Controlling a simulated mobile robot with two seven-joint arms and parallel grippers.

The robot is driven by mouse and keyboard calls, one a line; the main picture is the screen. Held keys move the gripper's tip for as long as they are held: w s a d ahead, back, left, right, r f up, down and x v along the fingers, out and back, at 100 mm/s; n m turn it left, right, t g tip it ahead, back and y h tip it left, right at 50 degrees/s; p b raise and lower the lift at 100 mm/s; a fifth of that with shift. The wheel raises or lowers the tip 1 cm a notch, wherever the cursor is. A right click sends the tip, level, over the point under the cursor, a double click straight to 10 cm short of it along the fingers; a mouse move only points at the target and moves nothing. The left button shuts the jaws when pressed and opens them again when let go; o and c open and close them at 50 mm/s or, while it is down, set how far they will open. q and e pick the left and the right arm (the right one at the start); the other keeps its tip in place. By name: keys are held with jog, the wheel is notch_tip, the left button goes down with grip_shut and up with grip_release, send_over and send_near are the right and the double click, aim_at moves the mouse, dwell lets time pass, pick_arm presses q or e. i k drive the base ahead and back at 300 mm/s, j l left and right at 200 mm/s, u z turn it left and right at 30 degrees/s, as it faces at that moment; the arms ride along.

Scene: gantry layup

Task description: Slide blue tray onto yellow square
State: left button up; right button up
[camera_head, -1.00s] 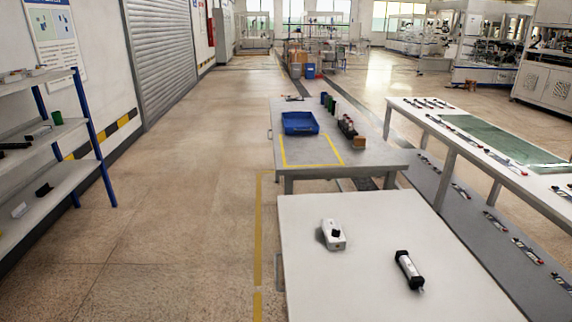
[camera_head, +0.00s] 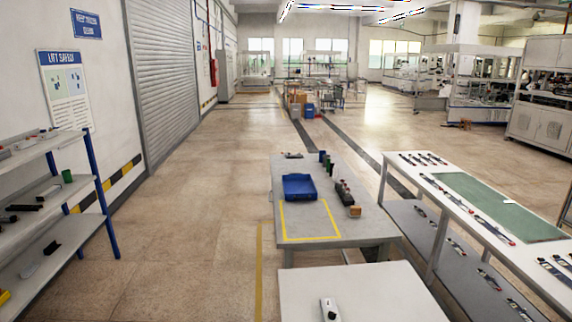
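The blue tray (camera_head: 299,187) sits on the grey table in the middle of the view. The yellow square (camera_head: 311,238) is a taped outline on the same table, on the near side of the tray. The tray's near part overlaps the far part of the outline, and most of the marked area is bare. Neither of my grippers shows in the head view.
Green cylinders (camera_head: 326,161), a row of dark items (camera_head: 343,192) and a small orange-brown box (camera_head: 354,211) stand right of the tray. A white table (camera_head: 375,295) is nearer, with a white device (camera_head: 329,309) on it. A shelf rack (camera_head: 50,210) stands left; the left floor is clear.

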aim_at(296, 186)
jog(key=u, duration=0.25)
jog(key=j+u, duration=0.15)
jog(key=j, duration=0.15)
jog(key=i+j+u, duration=0.1)
jog(key=j, duration=0.2)
jog(key=i+j, duration=0.35)
jog(key=j, duration=0.15)
jog(key=i+j+u, duration=0.1)
jog(key=i+j, duration=0.25)
jog(key=j, duration=0.15)
jog(key=i+j+z, duration=0.15)
jog(key=i, duration=0.35)
jog(key=i+j+z, duration=0.1)
jog(key=i, duration=0.4)
jog(key=i+j+z, duration=0.15)
jog(key=i, duration=5.45)
jog(key=l+z, duration=0.05)
jog(key=l, duration=0.1)
